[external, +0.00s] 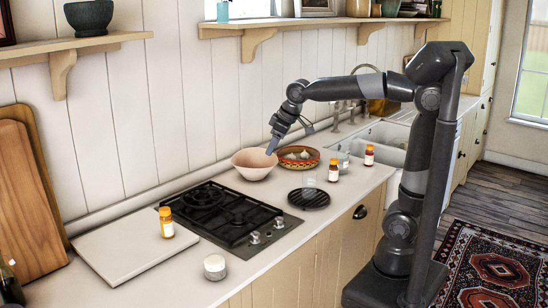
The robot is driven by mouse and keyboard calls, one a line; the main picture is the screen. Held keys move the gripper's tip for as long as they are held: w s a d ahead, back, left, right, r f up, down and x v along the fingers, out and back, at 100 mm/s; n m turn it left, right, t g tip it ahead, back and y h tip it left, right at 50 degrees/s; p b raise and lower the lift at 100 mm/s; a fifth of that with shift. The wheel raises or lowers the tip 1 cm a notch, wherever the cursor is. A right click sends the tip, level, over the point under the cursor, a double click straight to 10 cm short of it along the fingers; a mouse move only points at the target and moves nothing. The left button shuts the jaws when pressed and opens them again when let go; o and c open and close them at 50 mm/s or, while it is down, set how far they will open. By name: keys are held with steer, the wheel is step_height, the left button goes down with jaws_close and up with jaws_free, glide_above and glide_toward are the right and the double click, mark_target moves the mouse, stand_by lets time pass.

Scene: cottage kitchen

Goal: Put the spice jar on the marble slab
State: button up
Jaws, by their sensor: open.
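A white marble slab (118,252) lies on the counter at the left, beside the hob. A small spice jar with an orange body and white label (167,224) stands upright on the slab, near its back right part. Two similar jars stand upright on the counter to the right: one in front of the sink (333,170) and one farther right (369,155). My gripper (270,149) points down at the pink bowl (254,164), at or just above its rim. It is open and I see nothing held in it. It is well away from the slab.
A black gas hob (232,219) lies between slab and bowl. A patterned bowl with garlic (299,157), a black round trivet (308,198) and clear glasses (343,160) stand nearby. A white candle jar (215,267) is at the front edge. Shelves (310,25) overhang the back.

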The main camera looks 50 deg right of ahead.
steer(key=s+d+f+m, duration=0.2)
steer(key=s+d+f, duration=0.2)
steer(key=s+d, duration=0.3)
steer(key=s+d+f+m+h, duration=0.1)
steer(key=s+d+f+m, duration=0.2)
steer(key=s+d, duration=0.4)
steer(key=s+f, duration=0.1)
steer(key=s, duration=0.4)
steer(key=shift+f+t, duration=0.3)
steer(key=shift+t, duration=0.1)
